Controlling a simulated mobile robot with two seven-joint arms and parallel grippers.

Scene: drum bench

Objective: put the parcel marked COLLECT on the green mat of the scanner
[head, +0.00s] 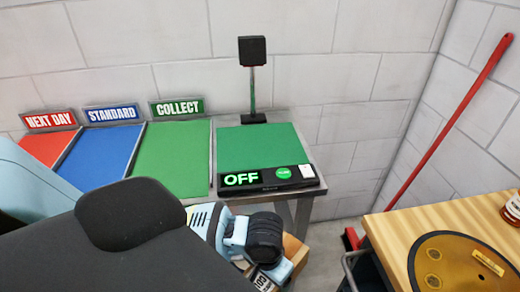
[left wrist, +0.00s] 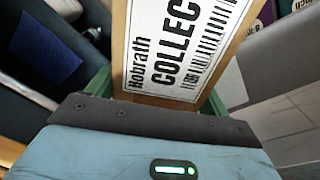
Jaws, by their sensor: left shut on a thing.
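The parcel marked COLLECT (left wrist: 178,48) is a brown box with a white label, seen close up in the left wrist view. My left gripper (left wrist: 155,97) is shut on it. In the head view my left gripper (head: 262,250) is in front of and below the scanner bench, and only a brown corner of the parcel (head: 295,248) and a bit of its label show behind it. The scanner's green mat (head: 262,145) is bare. The scanner's front panel (head: 265,180) reads OFF beside a round green button. My right gripper is not in view.
Red NEXT DAY (head: 47,148), blue STANDARD (head: 98,157) and green COLLECT (head: 173,160) areas lie left of the scanner. A black scanner head (head: 252,51) stands on a post behind the mat. A wooden table (head: 410,228) with a round amber piece (head: 465,262) is at right.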

